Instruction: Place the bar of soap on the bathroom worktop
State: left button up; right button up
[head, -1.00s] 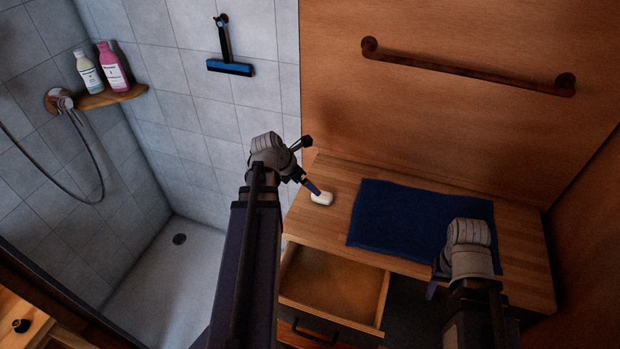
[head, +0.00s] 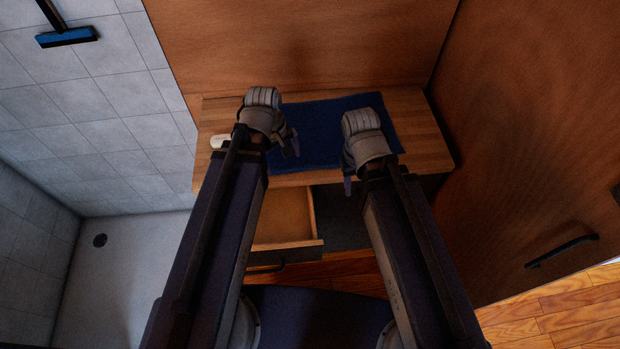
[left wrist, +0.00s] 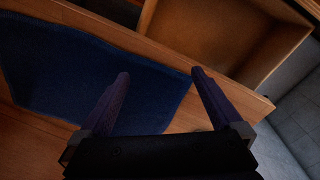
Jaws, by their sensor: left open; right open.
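The white bar of soap (head: 219,141) lies on the left end of the wooden worktop (head: 425,135) in the head view, left of my left gripper. My left gripper (head: 290,143) is open and empty above the dark blue mat. In the left wrist view its two fingers (left wrist: 160,82) are spread over the mat and the worktop's edge, with nothing between them. My right gripper (head: 348,182) is at the front edge of the worktop near the mat; its fingers are mostly hidden by its own wrist.
A dark blue mat (head: 320,120) covers the middle of the worktop. An open, empty-looking drawer (head: 285,215) juts out below the worktop, also in the left wrist view (left wrist: 205,35). A tiled shower with a squeegee (head: 66,37) is on the left. A wooden panel with a handle (head: 562,251) stands right.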

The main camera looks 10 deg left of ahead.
pick_arm(q)
jog(key=s+d+m+g+y, duration=0.1)
jog(key=s+d+m, duration=0.5)
jog(key=m, duration=0.6)
jog(key=d+y, duration=0.1)
jog(key=d, duration=0.1)
jog(key=shift+d, duration=0.3)
